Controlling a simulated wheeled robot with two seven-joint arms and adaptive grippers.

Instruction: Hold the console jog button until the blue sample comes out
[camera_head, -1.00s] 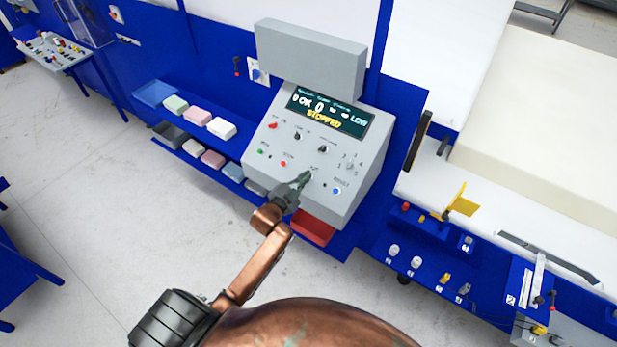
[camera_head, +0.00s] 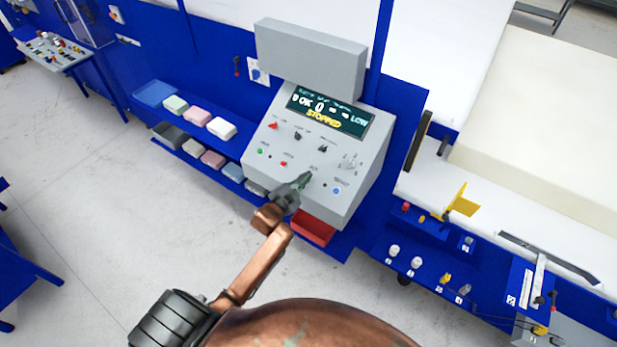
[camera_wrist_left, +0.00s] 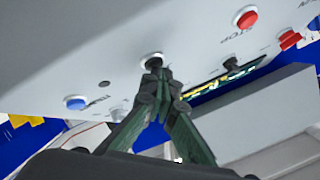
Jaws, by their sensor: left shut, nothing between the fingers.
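The grey console (camera_head: 345,195) has a dark display (camera_head: 329,111) that reads "STOPPED" in yellow, with "OK", "0" and "LOW" above. My left gripper (camera_head: 307,177) is shut and empty, its fingertips at the lower middle of the panel. In the left wrist view the shut fingertips (camera_wrist_left: 153,68) are at a pale round button (camera_wrist_left: 152,56), partly hidden by them. I cannot tell whether it is pressed in. The button's label is too blurred to read. A pale blue block (camera_head: 232,172) lies on the lower shelf left of the console. My right gripper is out of view.
A blue button (camera_head: 336,190) and a red button (camera_head: 284,163) flank the fingertips on the panel; both show in the wrist view. A red tray (camera_head: 313,229) sits under the console. Several foam blocks lie on the blue shelves (camera_head: 182,124) at left.

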